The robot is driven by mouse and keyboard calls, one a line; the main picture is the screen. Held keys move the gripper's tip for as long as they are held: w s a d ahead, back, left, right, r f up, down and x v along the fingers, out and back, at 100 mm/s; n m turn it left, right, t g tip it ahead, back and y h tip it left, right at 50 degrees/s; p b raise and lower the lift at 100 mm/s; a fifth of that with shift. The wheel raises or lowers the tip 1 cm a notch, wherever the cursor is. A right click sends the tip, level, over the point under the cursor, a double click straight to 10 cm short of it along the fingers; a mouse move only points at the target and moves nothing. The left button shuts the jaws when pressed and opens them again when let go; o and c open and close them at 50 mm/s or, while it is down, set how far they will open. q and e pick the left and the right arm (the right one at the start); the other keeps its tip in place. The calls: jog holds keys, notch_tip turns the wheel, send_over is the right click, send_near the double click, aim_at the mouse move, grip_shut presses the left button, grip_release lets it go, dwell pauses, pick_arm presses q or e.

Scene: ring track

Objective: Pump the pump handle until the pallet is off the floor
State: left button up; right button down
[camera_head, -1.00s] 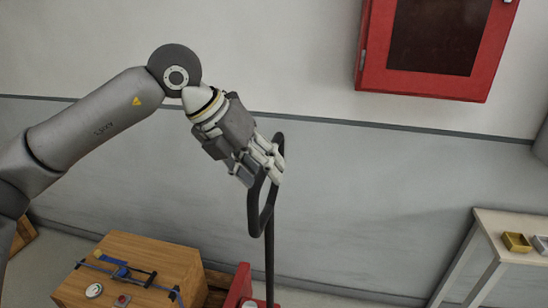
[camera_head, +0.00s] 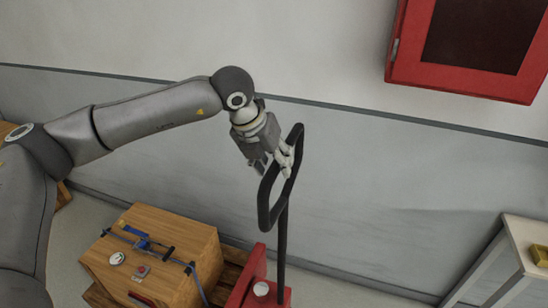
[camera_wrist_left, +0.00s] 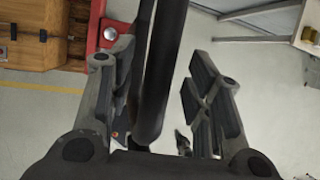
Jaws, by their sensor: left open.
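The pump handle (camera_head: 265,208) is a black elongated loop on a dark, nearly upright shaft (camera_head: 283,240). The shaft rises from the red pump truck (camera_head: 258,282). My left gripper (camera_head: 277,168) is open at the upper part of the loop. In the left wrist view the open fingers (camera_wrist_left: 158,80) stand on either side of the dark handle bars (camera_wrist_left: 155,70), with gaps visible beside them. The wooden pallet (camera_head: 232,266) shows partly under and beside a wooden crate; its underside is hidden, so I cannot tell its height. My right gripper is out of view.
The wooden crate (camera_head: 175,245) carries a blue strap and small items. A red wall cabinet (camera_head: 470,50) hangs at upper right. A pale table (camera_head: 527,240) with a yellow bin stands at right. The wall is close behind the handle; floor shows between pump and table.

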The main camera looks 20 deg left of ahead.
pick_arm(q)
jog(key=shift+f, duration=0.15)
jog(key=c, duration=0.5)
jog(key=shift+c, duration=1)
grip_shut()
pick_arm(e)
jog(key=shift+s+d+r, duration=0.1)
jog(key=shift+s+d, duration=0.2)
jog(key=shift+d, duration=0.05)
pick_arm(q)
jog(key=shift+d, duration=0.15)
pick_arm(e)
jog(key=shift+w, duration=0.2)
